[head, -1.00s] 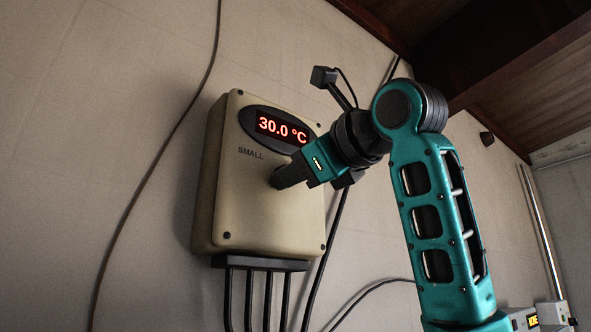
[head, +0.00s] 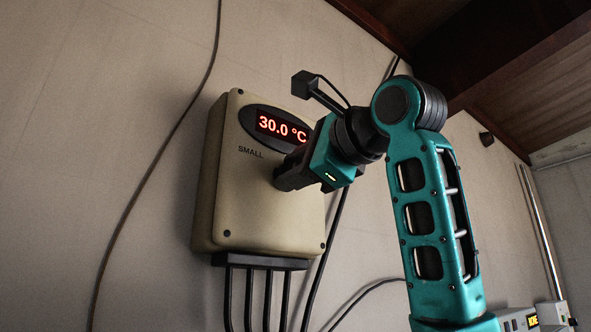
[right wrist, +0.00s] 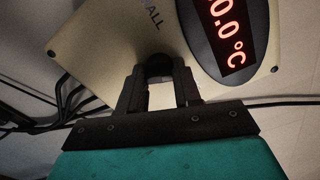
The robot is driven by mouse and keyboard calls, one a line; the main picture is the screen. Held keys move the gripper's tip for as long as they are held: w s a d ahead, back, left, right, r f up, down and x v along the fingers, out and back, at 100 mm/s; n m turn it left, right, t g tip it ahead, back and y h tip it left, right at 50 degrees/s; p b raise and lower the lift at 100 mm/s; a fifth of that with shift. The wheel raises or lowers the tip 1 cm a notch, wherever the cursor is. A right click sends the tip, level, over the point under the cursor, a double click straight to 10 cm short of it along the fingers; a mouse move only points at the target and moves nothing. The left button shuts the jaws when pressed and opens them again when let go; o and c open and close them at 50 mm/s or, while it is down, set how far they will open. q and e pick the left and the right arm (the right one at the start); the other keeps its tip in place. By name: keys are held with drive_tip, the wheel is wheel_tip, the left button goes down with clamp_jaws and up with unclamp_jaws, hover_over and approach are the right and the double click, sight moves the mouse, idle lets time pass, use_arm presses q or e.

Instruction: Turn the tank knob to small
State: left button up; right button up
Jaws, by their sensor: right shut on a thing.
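A beige control box (head: 240,205) is fixed to the wall, with the word SMALL (head: 251,152) on its front and a red display (head: 281,127) reading 30.0 °C. My right gripper (head: 283,177) is at the front of the box and is shut on the dark knob. In the right wrist view the round knob (right wrist: 158,66) sits between the two fingertips. The fingers and wrist largely hide the knob in the head view, so its pointer setting cannot be read. My left gripper is not in view.
Several black cables (head: 256,300) run down from under the box. A thin cable (head: 160,150) hangs on the wall to its left. A dark wooden ceiling (head: 500,50) is at the upper right.

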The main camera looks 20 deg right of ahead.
drive_tip(key=n, duration=1.4)
drive_tip(key=shift+p, duration=0.35)
drive_tip(key=shift+a, duration=0.1)
drive_tip(key=o, duration=1)
drive_tip(key=shift+o, duration=0.2)
drive_tip(key=shift+r, duration=0.1)
drive_tip(key=b+v, duration=0.3)
drive_tip(key=v, duration=1)
